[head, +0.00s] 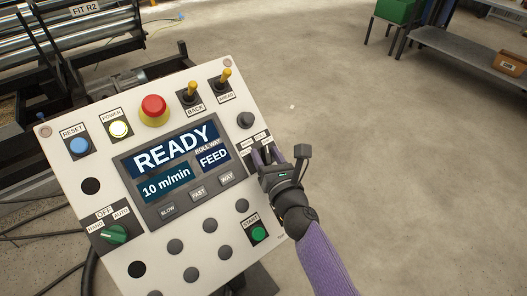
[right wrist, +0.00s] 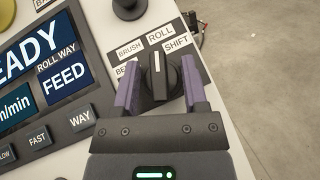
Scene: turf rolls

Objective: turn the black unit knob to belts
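The black unit knob (right wrist: 160,78) sits near the right edge of the control panel (head: 75,178), with a white pointer line on its grip. The line points up the picture, roughly at the ROLL label (right wrist: 160,34). BRUSH (right wrist: 130,48) and SHIFT (right wrist: 176,43) stand on either side, and the left label starting with BE (right wrist: 125,70) is partly hidden by a finger. My right gripper (right wrist: 160,92) has its purple fingers on either side of the knob, apparently with small gaps; it also shows in the head view (head: 263,158). My left gripper is not in view.
The panel also carries a red mushroom button (head: 154,108), a READY screen (head: 172,150), two yellow-tipped levers, a green HAND/OFF/AUTO knob (head: 115,234) and a green START button (head: 259,233). A roller machine (head: 80,50) stands behind.

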